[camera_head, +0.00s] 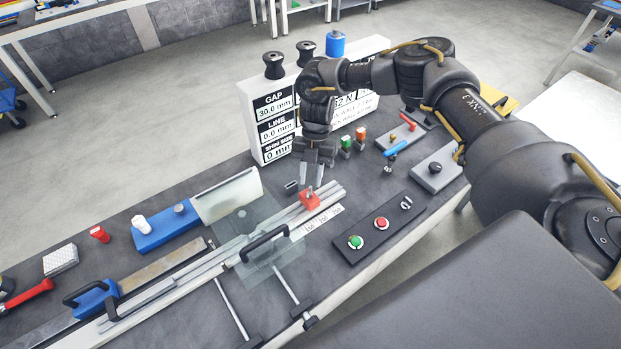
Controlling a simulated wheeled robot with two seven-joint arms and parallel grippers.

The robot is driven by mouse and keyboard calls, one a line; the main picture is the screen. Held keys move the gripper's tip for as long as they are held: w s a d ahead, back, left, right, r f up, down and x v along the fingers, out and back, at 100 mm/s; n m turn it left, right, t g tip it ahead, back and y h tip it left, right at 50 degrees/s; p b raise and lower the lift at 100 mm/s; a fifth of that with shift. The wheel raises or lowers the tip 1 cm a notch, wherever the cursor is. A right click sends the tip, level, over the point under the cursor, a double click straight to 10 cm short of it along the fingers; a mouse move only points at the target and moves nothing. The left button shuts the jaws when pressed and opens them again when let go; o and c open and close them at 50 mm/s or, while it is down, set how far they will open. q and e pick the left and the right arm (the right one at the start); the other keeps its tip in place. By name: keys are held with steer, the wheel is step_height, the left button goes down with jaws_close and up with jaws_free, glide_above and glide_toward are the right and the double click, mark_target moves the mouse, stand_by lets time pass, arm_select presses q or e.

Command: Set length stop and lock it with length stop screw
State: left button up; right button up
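The red length stop (311,201) sits on the metal rail (262,228) near its right end, beside a white scale strip. A small part on top of it may be the length stop screw, but it is too small to tell. My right gripper (312,184) points down just above and behind the red stop. Its fingers look apart, with nothing visible between them. I cannot tell whether a fingertip touches the stop. My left gripper is not in view.
A clear plate with a black handle (264,243) covers the rail left of the stop. A button panel with green and red buttons (380,228) lies to the right. A white display board (272,128) with spools on top stands behind. A small dark cylinder (291,186) lies near the gripper.

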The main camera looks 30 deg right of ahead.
mark_target(309, 193)
steer(key=shift+p+x, duration=0.3)
steer(key=shift+x, duration=1.05)
steer(key=shift+c, duration=0.4)
jaws_close()
